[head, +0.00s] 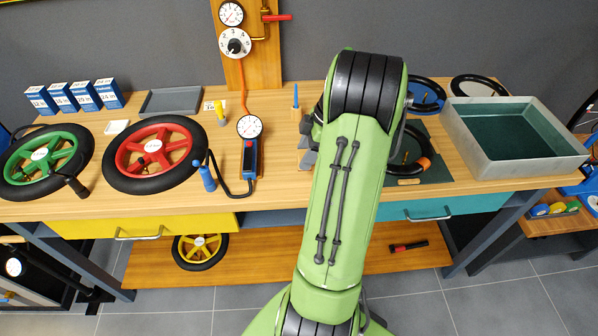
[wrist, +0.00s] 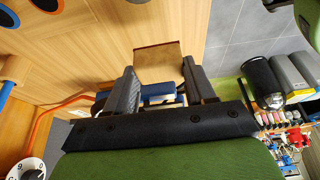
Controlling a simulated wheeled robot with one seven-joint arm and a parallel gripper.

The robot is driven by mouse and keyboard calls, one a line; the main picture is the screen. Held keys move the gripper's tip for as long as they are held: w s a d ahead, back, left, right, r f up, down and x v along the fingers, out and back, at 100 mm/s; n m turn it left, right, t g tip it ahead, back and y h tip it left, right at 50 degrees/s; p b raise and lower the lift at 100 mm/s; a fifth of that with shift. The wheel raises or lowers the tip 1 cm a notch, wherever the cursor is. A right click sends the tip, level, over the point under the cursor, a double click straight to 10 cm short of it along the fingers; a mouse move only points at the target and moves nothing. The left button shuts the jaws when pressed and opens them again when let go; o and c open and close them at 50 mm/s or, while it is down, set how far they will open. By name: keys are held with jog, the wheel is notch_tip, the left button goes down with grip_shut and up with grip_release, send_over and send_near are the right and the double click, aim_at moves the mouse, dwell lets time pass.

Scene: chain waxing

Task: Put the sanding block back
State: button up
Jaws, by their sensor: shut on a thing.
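My gripper (wrist: 158,78) shows in the wrist view with its two dark grey fingers on either side of a brown block (wrist: 158,58), which looks like the sanding block. It is shut on this block, whose flat brown face shows beyond the fingertips. A blue part (wrist: 157,89) shows between the fingers, closer to the palm; I cannot tell whether it belongs to the block. In the head view my arm hides most of my gripper and the block, over the middle of the wooden bench (head: 280,185).
Left of my arm lie a gauge (head: 249,127) with a blue body and black hose, a red wheel (head: 154,155) and a green wheel (head: 42,160). Right are a dark mat (head: 436,172) and a metal basin (head: 515,140). A grey tray (head: 171,101) lies at the back left.

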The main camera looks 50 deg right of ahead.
notch_tip(320, 180, down, 5)
jog(key=shift+w+a+f+b, duration=0.1)
jog(key=shift+b, duration=0.35)
jog(key=o, duration=1.2)
jog(key=shift+f, duration=0.1)
